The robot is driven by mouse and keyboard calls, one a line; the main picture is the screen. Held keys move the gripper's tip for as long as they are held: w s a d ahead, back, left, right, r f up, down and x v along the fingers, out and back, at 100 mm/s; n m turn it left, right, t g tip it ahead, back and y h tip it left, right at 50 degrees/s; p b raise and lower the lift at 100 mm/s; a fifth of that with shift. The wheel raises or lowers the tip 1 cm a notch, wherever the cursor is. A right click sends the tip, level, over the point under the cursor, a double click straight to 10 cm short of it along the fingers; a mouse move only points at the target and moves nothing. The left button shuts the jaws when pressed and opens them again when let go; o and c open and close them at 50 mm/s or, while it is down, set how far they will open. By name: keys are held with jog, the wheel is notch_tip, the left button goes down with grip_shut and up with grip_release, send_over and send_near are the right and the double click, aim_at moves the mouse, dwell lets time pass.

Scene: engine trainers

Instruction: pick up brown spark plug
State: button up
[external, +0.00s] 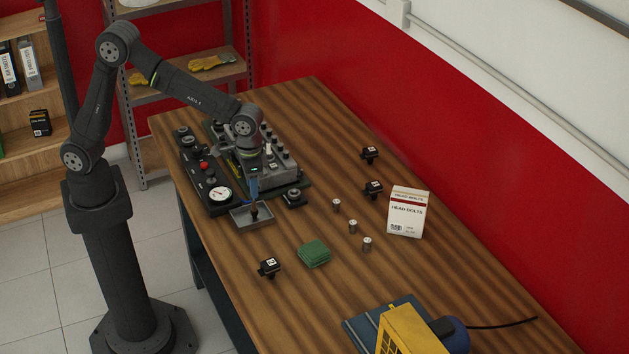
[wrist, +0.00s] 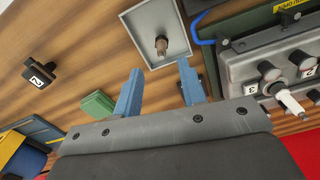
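The brown spark plug (wrist: 161,46) stands in a small grey tray (wrist: 128,20) in the wrist view. In the external view the plug (external: 254,213) shows as a small dark upright shape in the tray (external: 238,217), at the table's left edge. My gripper (wrist: 160,67) has its two blue fingers spread apart with nothing between them. The plug lies just beyond the fingertips, in line with the gap between them. In the external view my gripper (external: 253,194) points down over the tray, a little above the plug.
The engine trainer (external: 284,172) and a panel with a gauge (external: 219,193) stand close behind the tray. A green stack (external: 314,254), a black numbered coil (external: 269,267), several small metal parts and a white head-bolts box (external: 408,212) are on the table. The table's front middle is mostly clear.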

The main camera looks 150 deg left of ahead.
aim_at(254, 207)
jog(key=shift+s+f, duration=0.1)
jog(key=shift+f, duration=2.85)
grip_shut()
